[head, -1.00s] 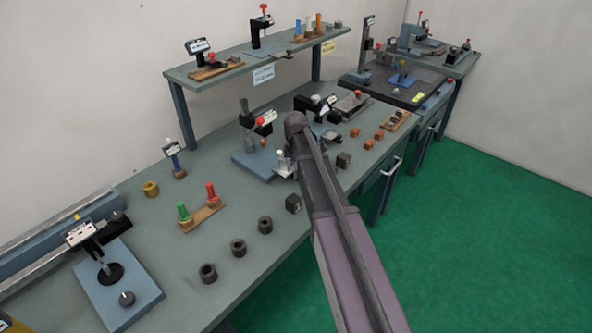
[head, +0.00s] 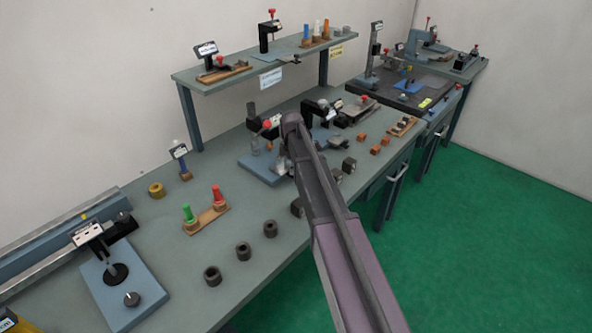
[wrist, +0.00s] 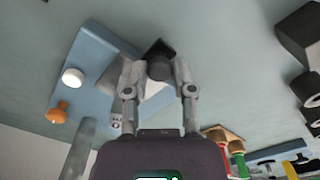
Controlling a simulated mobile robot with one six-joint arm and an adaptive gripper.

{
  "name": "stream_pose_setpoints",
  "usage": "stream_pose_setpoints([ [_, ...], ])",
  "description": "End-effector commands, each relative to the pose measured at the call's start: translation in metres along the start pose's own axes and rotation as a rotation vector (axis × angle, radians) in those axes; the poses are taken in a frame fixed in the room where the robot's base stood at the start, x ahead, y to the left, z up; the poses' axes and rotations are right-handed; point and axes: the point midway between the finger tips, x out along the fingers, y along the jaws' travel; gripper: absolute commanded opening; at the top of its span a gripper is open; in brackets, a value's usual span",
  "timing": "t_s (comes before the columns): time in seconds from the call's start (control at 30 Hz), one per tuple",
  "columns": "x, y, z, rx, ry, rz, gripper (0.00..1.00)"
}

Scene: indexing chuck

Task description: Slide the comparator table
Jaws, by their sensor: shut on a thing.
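The comparator stand has a blue base (head: 258,168), a column and a red knob (head: 267,124). It stands at mid-bench in the head view, partly behind my arm. In the wrist view its blue base (wrist: 68,62) carries a grey plate, the table (wrist: 112,72), with a dark knob (wrist: 159,66) at its edge. My gripper (wrist: 156,72) is shut on this dark knob, one finger on each side. In the head view my arm hides most of the gripper and the table. A white disc (wrist: 73,77) and an orange knob (wrist: 57,112) lie beside the table.
Dark rings (head: 243,251) and a wooden rack with green and red plugs (head: 207,221) stand left of my arm. Another gauge stand (head: 318,112) is close behind. Orange blocks (head: 376,150) lie to the right. A shelf (head: 255,72) overhangs the bench's back.

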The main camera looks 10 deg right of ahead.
Motion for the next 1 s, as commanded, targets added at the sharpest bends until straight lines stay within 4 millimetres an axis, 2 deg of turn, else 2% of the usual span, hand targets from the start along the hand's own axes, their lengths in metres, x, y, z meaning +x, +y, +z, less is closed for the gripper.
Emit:
stream_pose_setpoints([
  [0.13,0.000,-0.001,0.000,0.000,0.000,0.000,0.00],
  [0.17,0.000,-0.001,0.000,0.000,0.000,0.000,0.39],
  [0.2,0.000,-0.001,0.000,0.000,0.000,0.000,0.51],
  [0.27,0.000,-0.001,0.001,0.000,0.000,0.000,0.67],
  [0.73,0.000,-0.002,0.002,0.000,0.000,0.000,0.67],
  [1.0,0.000,-0.014,0.013,0.000,0.000,0.000,0.67],
])
